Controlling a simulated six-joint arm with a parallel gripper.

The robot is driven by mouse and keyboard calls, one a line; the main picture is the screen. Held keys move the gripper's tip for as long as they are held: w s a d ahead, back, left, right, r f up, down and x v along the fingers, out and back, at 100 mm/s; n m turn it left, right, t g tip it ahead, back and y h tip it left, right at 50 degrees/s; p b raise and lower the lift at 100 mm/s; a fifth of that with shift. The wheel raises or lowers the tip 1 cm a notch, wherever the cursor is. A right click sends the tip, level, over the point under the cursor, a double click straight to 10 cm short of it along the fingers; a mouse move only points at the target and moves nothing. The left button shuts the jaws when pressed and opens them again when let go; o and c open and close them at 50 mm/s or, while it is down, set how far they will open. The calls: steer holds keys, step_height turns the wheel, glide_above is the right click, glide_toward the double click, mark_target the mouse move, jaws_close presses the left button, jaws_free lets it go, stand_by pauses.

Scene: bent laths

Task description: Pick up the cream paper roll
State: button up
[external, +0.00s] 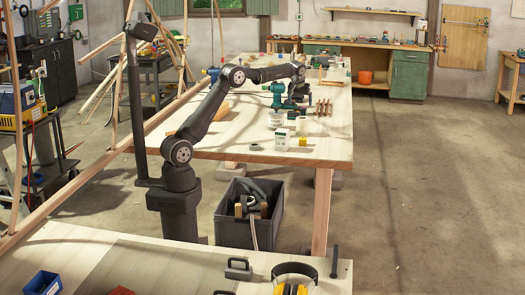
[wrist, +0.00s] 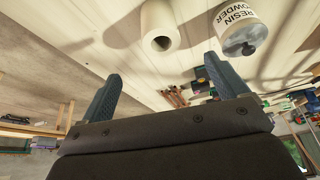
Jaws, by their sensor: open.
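The cream paper roll (wrist: 160,27) shows at the top of the wrist view, with its hollow end facing the camera. My gripper (wrist: 163,67) is open and empty, its two blue-grey fingers spread apart. The roll lies beyond the fingertips, roughly in line with the gap between them, and is not touched. In the external view my gripper (external: 293,106) is low over the far wooden bench, and I cannot clearly make out the roll there.
A jar labelled resin powder (wrist: 243,28) stands beside the roll. Wooden clamps (external: 323,107), a green tool (external: 276,94), a small bottle (external: 282,139), a yellow item (external: 303,142) and a grey ring (external: 256,147) are on the bench (external: 335,148). Its front right corner is clear.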

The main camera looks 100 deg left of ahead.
mark_target(302, 119)
steer(key=x, duration=1.1)
steer(key=shift+a+f, duration=0.15)
steer(key=shift+f, duration=0.15)
steer(key=shift+a+x, duration=0.1)
steer(key=shift+x, duration=1.25)
steer(key=shift+a+x, duration=0.15)
steer(key=shift+x, duration=1.2)
steer(key=shift+w+r, duration=0.1)
steer(key=shift+r, duration=0.05)
steer(key=c, duration=1.1)
